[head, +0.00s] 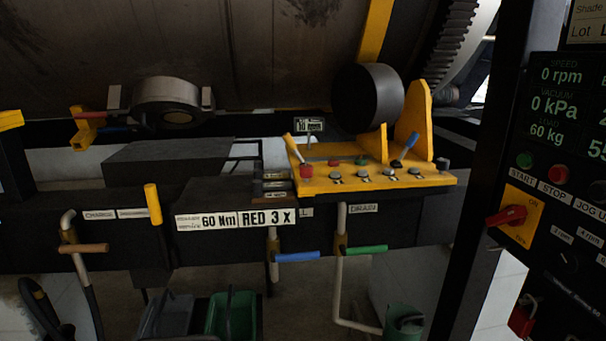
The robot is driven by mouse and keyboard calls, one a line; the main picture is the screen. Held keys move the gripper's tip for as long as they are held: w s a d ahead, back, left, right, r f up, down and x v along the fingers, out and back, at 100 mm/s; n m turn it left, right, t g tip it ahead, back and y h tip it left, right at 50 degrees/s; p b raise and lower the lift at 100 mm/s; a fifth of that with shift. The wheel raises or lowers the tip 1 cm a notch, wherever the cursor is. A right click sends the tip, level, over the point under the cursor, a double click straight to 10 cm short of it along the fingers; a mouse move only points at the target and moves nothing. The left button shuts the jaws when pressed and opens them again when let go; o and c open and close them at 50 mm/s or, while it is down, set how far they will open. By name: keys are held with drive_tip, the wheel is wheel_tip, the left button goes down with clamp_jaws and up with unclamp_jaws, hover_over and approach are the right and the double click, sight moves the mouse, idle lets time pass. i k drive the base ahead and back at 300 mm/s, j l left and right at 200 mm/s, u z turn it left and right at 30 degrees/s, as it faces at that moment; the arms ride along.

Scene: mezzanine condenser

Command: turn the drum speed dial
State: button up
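A small dark round knob (568,262) sits low on the black control panel at the right edge. It looks like the drum speed dial, with small labels above it that seem to read in rpm. Its pointer direction is too dark to tell. The panel's display (561,103) reads speed 0 rpm, vacuum 0 kPa and load 60 kg. The panel's right part is cut off by the picture edge. My gripper is not in view.
Above the dial are a red rotary switch (507,216) on a yellow plate, a green start button (525,160) and a red stop button (559,166). A yellow lever console (375,182) stands left of the panel's dark post (478,185). Coloured valve handles jut below.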

sight(574, 260)
drive_tip(key=l+z, duration=0.1)
drive_tip(key=z, duration=0.35)
drive_tip(key=l+z, duration=0.1)
drive_tip(key=z, duration=0.35)
drive_tip(key=l+z, duration=0.15)
drive_tip(key=z, duration=0.3)
